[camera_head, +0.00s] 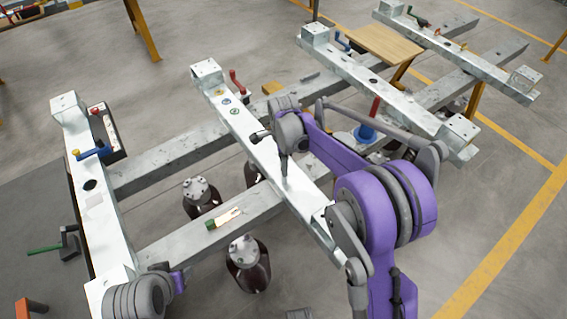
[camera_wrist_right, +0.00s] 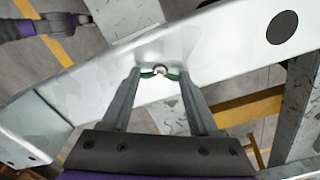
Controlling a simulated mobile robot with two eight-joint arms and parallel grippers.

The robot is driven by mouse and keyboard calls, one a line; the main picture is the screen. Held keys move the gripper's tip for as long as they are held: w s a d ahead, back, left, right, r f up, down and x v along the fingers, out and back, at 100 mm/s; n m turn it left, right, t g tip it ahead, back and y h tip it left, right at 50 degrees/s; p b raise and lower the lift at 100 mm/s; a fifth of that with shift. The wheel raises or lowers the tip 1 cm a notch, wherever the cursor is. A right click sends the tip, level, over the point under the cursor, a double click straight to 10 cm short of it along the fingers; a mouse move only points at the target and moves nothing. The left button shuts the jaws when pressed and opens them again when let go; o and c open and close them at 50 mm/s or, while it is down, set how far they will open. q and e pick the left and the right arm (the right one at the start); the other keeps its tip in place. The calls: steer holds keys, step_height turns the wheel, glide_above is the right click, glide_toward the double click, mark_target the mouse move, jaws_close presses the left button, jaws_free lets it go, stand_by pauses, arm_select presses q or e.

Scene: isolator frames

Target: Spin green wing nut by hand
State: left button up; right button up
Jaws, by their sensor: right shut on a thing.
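The green wing nut (camera_wrist_right: 160,72) sits on a silvery stud against the side face of a pale galvanized beam (camera_wrist_right: 90,85). My right gripper (camera_wrist_right: 159,74) is shut on it in the right wrist view, one finger at each green wing. In the head view my right gripper (camera_head: 284,178) points down at the middle beam (camera_head: 262,150), and the wing nut cannot be made out there. Part of my left arm shows at the bottom left of the head view, but its gripper does not show.
Long cross beams (camera_head: 175,152) run beneath the frame. Dark bottles (camera_head: 248,272) with grey caps stand below. A red-handled tool (camera_head: 236,82) and a blue-handled one (camera_head: 92,153) are on the beams. A wooden board (camera_head: 383,43) lies at the back right.

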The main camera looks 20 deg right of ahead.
steer(key=n, duration=0.4)
steer(key=shift+n+b, duration=0.3)
steer(key=shift+b, duration=0.05)
steer(key=n, duration=0.3)
steer(key=shift+n, duration=0.4)
steer(key=n+b, duration=0.1)
steer(key=n, duration=1.1)
steer(key=shift+n, duration=0.3)
steer(key=n, duration=0.3)
steer(key=shift+n+b, duration=0.3)
steer(key=shift+b, duration=0.05)
steer(key=n, duration=0.4)
steer(key=shift+n, duration=0.3)
steer(key=n, duration=1.4)
steer(key=shift+n+b, duration=0.3)
steer(key=n, duration=1)
